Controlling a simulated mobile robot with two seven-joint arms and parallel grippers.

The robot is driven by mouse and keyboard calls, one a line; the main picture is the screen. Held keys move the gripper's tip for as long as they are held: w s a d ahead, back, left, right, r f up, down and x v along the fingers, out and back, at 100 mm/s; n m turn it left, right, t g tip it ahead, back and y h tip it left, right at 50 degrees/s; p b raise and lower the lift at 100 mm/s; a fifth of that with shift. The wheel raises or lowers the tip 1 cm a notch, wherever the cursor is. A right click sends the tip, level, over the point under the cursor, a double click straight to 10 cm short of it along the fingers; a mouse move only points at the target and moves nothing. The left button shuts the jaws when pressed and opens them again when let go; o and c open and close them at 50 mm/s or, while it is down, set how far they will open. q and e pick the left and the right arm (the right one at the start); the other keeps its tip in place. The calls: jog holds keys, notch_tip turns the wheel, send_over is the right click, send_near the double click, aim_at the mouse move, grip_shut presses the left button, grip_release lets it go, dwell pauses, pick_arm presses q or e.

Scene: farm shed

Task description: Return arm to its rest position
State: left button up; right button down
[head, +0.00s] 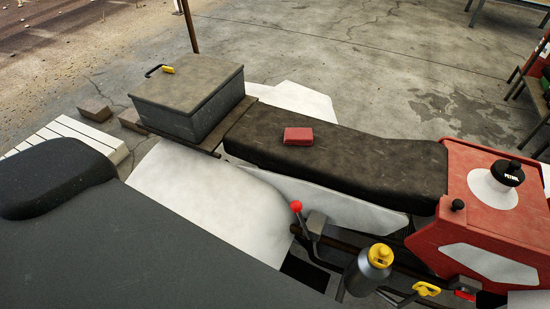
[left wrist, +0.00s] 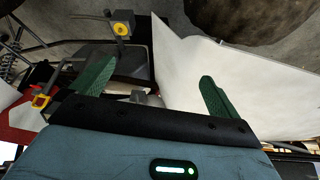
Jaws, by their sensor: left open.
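My left gripper (left wrist: 160,72) shows in the left wrist view with its two green fingers spread wide. Nothing is held between them. A white panel (left wrist: 185,65) lies beyond the fingers, and I cannot tell how far off it is. The gripper's fingers do not show in the head view. A large dark grey shape at the lower left of the head view looks like part of my own arm and hides what is under it. My right gripper is in neither view.
A vehicle with a black seat (head: 345,157), red petrol tank (head: 482,215) and rear grey box (head: 190,98) fills the middle. A red block (head: 298,136) lies on the seat. A red-knobbed lever (head: 296,207) and yellow-capped grey bottle (head: 368,272) stand in front.

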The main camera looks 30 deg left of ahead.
pick_arm(q)
jog(key=shift+w+d+f+t+h, duration=0.3)
jog(key=shift+w+f+t, duration=0.15)
jog(key=shift+f+t, duration=0.4)
jog(key=shift+w+d+f+t+h, duration=0.2)
jog(key=shift+w+d+f+t, duration=0.3)
jog(key=shift+t, duration=0.55)
jog(key=shift+s+a+f, duration=0.1)
jog(key=shift+a, duration=0.1)
